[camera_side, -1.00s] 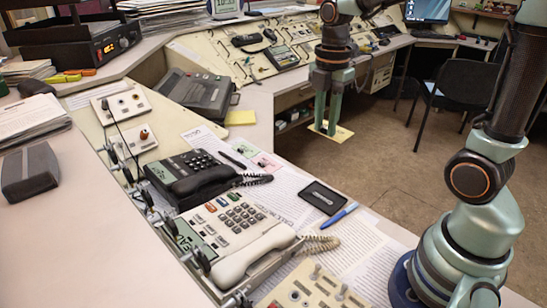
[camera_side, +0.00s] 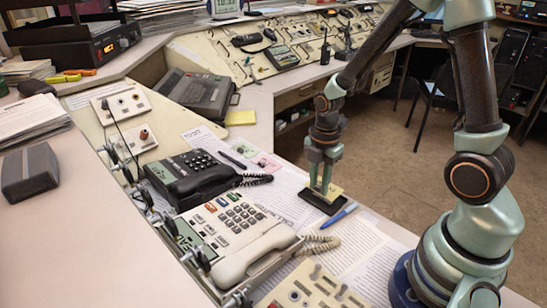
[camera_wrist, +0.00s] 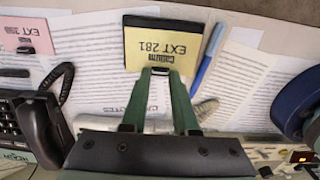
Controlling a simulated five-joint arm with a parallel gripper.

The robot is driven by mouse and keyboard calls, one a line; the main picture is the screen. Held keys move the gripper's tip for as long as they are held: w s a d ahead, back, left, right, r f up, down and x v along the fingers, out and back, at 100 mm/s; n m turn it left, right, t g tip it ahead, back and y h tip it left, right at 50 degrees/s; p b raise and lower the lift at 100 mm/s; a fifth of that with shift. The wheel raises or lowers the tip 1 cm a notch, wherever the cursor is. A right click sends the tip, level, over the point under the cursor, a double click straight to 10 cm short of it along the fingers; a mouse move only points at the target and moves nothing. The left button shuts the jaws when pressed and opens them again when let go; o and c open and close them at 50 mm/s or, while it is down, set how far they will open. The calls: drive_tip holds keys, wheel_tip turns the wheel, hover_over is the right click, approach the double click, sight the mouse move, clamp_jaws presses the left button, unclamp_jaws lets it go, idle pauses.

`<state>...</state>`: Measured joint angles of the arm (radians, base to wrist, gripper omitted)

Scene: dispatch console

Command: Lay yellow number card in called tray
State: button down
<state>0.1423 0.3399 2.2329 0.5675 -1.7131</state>
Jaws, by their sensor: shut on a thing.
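My gripper (camera_side: 320,189) is shut on the yellow number card (camera_side: 336,191), pinching its near edge. The card also shows in the wrist view (camera_wrist: 152,57), with dark print reading "EXT 281", just beyond my fingertips (camera_wrist: 160,72). A small black tray (camera_side: 316,203) lies on the desk papers directly below the card. In the wrist view the tray's dark rim (camera_wrist: 165,21) shows along the card's far and right sides. I cannot tell whether the card touches the tray. The tray's label is hidden under the card and gripper.
A blue pen (camera_side: 338,214) lies close beside the tray. Pink (camera_side: 267,162) and green (camera_side: 247,153) cards lie on the papers to the left. A black phone (camera_side: 205,177) and a white phone (camera_side: 240,240) stand nearby. The desk edge is just beyond the tray.

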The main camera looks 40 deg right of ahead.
drive_tip(key=shift+f, duration=1.6)
drive_tip(key=shift+f, duration=0.1)
drive_tip(key=c, duration=0.7)
unclamp_jaws()
wheel_tip(320, 180, up, 12)
wheel_tip(320, 180, up, 6)
drive_tip(key=m+t, duration=0.2)
drive_tip(key=m, duration=0.4)
hover_over(319, 187)
drive_tip(key=a, duration=0.2)
drive_tip(key=s+a+r+m+t, duration=0.1)
drive_tip(key=r+m, duration=0.1)
drive_tip(key=m, duration=0.2)
drive_tip(key=s+r+m+t, duration=0.1)
drive_tip(key=r+m, duration=0.1)
drive_tip(key=m, duration=0.2)
drive_tip(key=s+a+r+m+t, duration=0.1)
drive_tip(key=s+r+m, duration=0.1)
drive_tip(key=m, duration=0.2)
drive_tip(key=shift+s+a+t, duration=0.1)
drive_tip(key=shift+a+t, duration=0.2)
drive_tip(key=shift+a, duration=0.05)
